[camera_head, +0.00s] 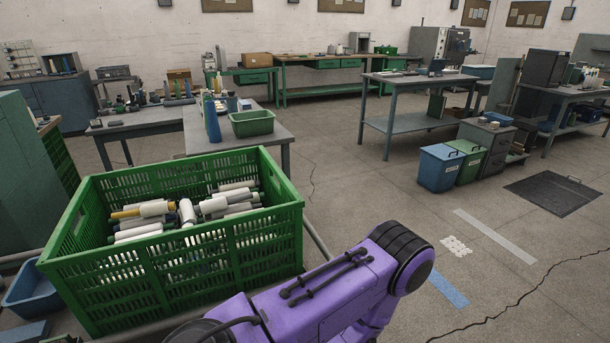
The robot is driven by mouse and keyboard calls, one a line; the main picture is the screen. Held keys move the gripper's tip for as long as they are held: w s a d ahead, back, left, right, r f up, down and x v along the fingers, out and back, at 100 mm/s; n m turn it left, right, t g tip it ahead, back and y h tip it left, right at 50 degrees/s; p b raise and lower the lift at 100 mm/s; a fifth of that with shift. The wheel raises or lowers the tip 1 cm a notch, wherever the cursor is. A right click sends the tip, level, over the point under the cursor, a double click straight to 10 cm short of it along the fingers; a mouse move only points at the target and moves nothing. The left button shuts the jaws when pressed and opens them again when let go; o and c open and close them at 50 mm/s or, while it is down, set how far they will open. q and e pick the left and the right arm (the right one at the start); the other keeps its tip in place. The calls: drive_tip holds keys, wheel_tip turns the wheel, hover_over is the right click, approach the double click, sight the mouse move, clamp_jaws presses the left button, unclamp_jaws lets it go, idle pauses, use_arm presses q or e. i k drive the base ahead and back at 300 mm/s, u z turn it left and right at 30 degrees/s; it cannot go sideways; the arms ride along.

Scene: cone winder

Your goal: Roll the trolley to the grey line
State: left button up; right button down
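A green slatted crate (185,270) full of white and a few coloured bobbins (190,212) fills the lower left. It appears to rest on the trolley, of which only grey tube parts (318,242) show beside the crate; its wheels are hidden. The grey line (495,236) is a pale strip on the floor at the right, well apart from the crate. A purple arm of mine crosses the bottom middle in front of the crate's right side. Neither gripper shows, so I cannot tell whether one touches the trolley.
A blue strip (448,288) and a white dotted patch (456,246) mark the floor nearer than the grey line. Blue (440,168) and green (468,161) bins and a dark floor mat (552,195) lie beyond. A table (240,138) stands behind the crate. The right floor is open.

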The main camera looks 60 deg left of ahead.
sight(64, 322)
drive_tip(key=u, duration=0.6)
drive_tip(key=i, duration=0.75)
drive_tip(key=u, duration=1.3)
drive_tip(key=i, duration=0.4)
drive_tip(key=u, duration=0.35)
drive_tip(key=k, duration=0.5)
drive_tip(key=z, duration=1.6)
drive_tip(key=i, duration=0.95)
drive_tip(key=u, duration=2.75)
drive_tip(key=i, duration=0.5)
drive_tip(key=z, duration=0.1)
